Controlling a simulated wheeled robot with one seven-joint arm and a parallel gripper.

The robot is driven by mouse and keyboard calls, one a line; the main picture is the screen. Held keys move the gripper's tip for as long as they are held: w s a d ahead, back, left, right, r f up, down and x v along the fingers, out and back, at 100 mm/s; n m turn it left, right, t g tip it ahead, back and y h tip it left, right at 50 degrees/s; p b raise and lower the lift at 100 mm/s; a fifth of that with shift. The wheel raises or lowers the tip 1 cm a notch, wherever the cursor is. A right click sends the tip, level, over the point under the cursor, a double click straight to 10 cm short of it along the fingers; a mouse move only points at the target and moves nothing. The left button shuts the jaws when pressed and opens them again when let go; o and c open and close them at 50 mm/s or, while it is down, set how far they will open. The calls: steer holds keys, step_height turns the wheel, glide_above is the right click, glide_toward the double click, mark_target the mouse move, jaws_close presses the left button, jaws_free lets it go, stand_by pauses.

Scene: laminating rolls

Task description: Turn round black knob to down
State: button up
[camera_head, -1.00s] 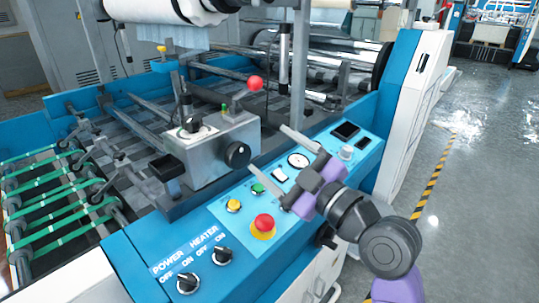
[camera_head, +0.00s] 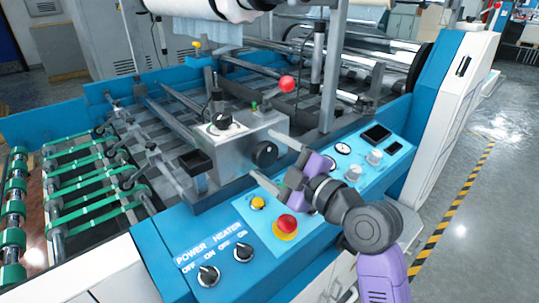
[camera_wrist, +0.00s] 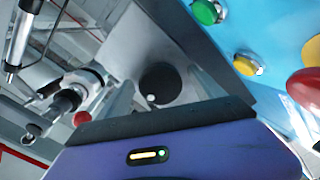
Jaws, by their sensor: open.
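The round black knob (camera_head: 264,154) is on the side face of a grey metal box (camera_head: 232,165) above the blue panel. In the wrist view the knob (camera_wrist: 160,82) is a dark disc with a small white dot near its lower left edge as pictured. My gripper (camera_head: 262,156) is open and empty, its two fingers pointing at the knob. In the wrist view the knob lies between the fingertips (camera_wrist: 162,76), one on each side. The fingers look apart from it; how far they are from its face is hard to tell.
The panel below holds a red emergency button (camera_head: 286,223), a yellow button (camera_head: 257,203), and POWER (camera_head: 208,276) and HEATER (camera_head: 243,252) switches. Another black knob (camera_head: 222,120) sits on top of the box. A red ball (camera_head: 287,84) sticks up behind it.

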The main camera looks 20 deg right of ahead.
steer(key=shift+w, duration=0.15)
steer(key=c, duration=1.3)
steer(key=shift+c, duration=0.2)
